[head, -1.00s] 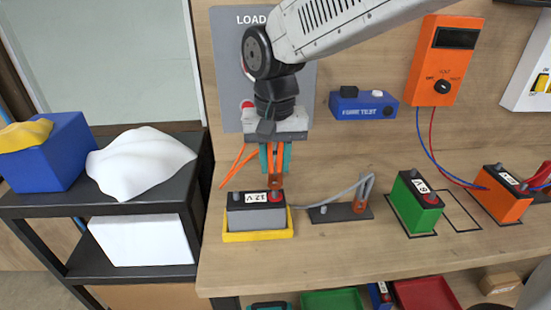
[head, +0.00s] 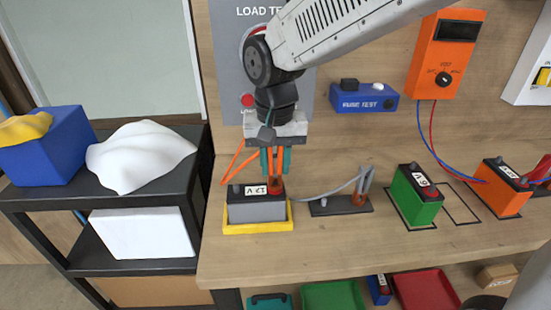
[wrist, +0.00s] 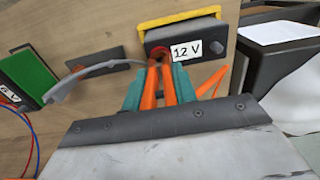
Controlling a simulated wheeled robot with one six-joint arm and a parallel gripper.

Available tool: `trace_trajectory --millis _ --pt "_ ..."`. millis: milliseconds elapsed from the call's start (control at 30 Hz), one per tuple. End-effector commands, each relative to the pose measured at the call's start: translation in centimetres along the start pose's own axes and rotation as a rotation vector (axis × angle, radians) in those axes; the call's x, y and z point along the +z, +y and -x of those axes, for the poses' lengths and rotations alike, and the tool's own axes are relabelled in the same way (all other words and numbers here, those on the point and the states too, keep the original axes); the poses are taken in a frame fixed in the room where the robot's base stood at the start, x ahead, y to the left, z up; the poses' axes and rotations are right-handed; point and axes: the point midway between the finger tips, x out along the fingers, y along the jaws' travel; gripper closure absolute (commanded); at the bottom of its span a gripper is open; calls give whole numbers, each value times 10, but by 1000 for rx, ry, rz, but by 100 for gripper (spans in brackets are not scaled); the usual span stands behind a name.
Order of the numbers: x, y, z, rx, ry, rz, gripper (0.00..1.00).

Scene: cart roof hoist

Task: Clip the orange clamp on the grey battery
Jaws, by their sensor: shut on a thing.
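The grey battery (head: 255,211), marked 12 V with a dark top, sits in a yellow tray (head: 258,228) on the bench. It also shows in the wrist view (wrist: 180,33). My gripper (head: 276,161) has teal fingers and is shut on the handles of the orange clamp (head: 277,182), upright above the battery's right end. In the wrist view, the clamp (wrist: 160,88) reaches down to the red terminal (wrist: 158,52), which it partly hides. I cannot tell whether its jaws surround the post. The battery's grey terminal (head: 236,189) is bare in the head view.
An orange cable (head: 232,161) bends left of my gripper. A dark stand (head: 325,208) with a grey clamp (head: 366,181) is right of the battery. Green (head: 418,200) and orange (head: 500,195) batteries stand farther right. A black shelf (head: 190,170) adjoins the bench at left.

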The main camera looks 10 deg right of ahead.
Motion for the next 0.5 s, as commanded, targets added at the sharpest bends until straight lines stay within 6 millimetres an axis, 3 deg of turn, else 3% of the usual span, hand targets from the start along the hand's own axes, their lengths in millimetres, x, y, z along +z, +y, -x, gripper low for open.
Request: trace_trajectory --millis 267,300,367,500 --pt "0 0 -7 0 0 0 100" --pt "0 0 -7 0 1 0 67" --pt "0 0 -7 0 1 0 50" --pt "0 0 -7 0 0 0 47"
